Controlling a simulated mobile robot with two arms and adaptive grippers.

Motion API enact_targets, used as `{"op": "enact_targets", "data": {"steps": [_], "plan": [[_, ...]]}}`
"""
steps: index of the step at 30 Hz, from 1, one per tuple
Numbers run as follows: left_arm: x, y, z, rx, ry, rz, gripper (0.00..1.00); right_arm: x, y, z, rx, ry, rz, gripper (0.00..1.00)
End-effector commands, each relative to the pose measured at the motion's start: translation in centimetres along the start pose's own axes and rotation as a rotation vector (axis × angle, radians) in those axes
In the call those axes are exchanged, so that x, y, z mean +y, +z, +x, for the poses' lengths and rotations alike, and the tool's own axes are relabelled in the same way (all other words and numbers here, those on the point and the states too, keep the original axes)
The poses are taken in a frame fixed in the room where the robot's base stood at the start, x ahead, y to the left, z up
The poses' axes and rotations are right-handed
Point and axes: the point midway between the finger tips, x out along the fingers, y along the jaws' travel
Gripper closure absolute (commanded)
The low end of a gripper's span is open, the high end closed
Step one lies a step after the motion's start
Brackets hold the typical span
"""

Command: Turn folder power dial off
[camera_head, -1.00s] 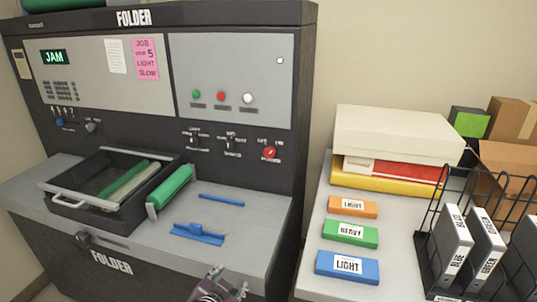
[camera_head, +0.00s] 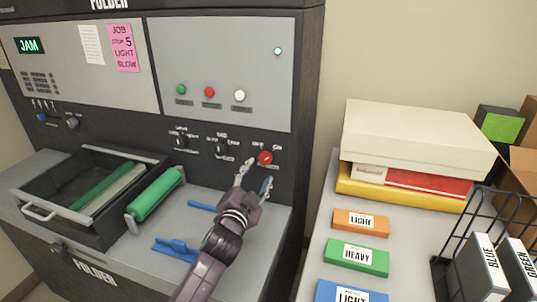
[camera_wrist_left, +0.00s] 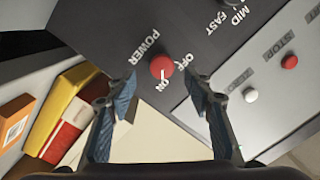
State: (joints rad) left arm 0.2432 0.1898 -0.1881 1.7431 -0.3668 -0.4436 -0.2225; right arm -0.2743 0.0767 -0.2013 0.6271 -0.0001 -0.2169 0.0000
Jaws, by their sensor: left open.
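The red power dial (camera_head: 265,158) is on the lower right of the folder's dark front panel. In the left wrist view the dial (camera_wrist_left: 162,67) has POWER, OFF and ON labels around it, and its pale mark seems to face ON. My left gripper (camera_head: 256,178) is open just in front of the dial and slightly below it. In the left wrist view its two blue-padded fingers (camera_wrist_left: 161,86) stand on either side of the dial, with no clear contact. My right gripper is not in view.
A green JAM display (camera_head: 29,45) is lit. Green, red and white buttons (camera_head: 209,92) sit above the dial. An open tray (camera_head: 40,212), a green roller (camera_head: 155,195) and blue parts (camera_head: 177,248) are on the folder's shelf. A side table (camera_head: 318,240) holds boxes and labelled blocks.

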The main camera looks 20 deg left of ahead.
Motion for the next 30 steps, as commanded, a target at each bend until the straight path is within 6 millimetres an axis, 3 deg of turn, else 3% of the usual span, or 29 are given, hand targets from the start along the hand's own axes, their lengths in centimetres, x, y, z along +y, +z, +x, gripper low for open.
{"op": "enact_targets", "data": {"steps": [12, 17, 24, 30], "plan": [[-0.1, -0.2, 5.1, 0.001, 0.0, -0.002, 0.53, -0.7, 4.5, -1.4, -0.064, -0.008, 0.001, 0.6], [-0.1, -0.1, 6.8, 0.0, 0.0, -0.001, 0.53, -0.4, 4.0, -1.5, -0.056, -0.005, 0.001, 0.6], [0.0, -0.1, 7.7, 0.001, 0.0, -0.001, 0.53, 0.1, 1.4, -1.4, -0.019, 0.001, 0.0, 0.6], [0.0, -0.1, 7.7, 0.001, 0.0, -0.001, 0.53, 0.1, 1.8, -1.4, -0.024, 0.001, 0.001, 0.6]]}}
